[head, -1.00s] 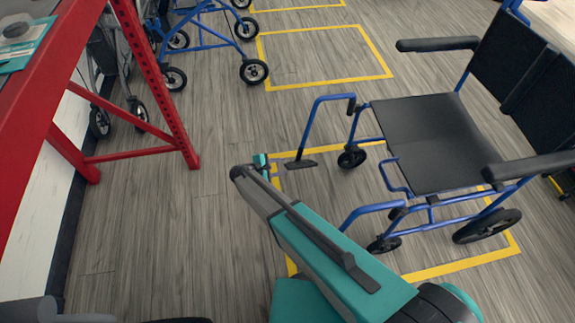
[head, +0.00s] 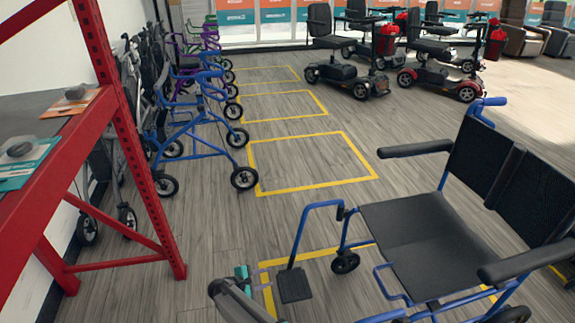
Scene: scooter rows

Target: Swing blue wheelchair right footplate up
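The blue wheelchair (head: 420,230) stands at the right in the head view, with a black seat and its front to the left. Its right footplate (head: 294,285) is a dark plate at the lower end of the far blue leg tube. Its broad face shows; its exact tilt is hard to tell. My gripper (head: 263,279) is just left of the footplate, near the bottom edge. The near footplate is out of view.
A red metal rack (head: 135,165) stands at the left, beside grey folded wheelchairs. Blue walkers (head: 200,125) stand behind it. Mobility scooters (head: 345,75) are at the back. An empty yellow-outlined bay (head: 310,165) and open floor lie beyond the wheelchair.

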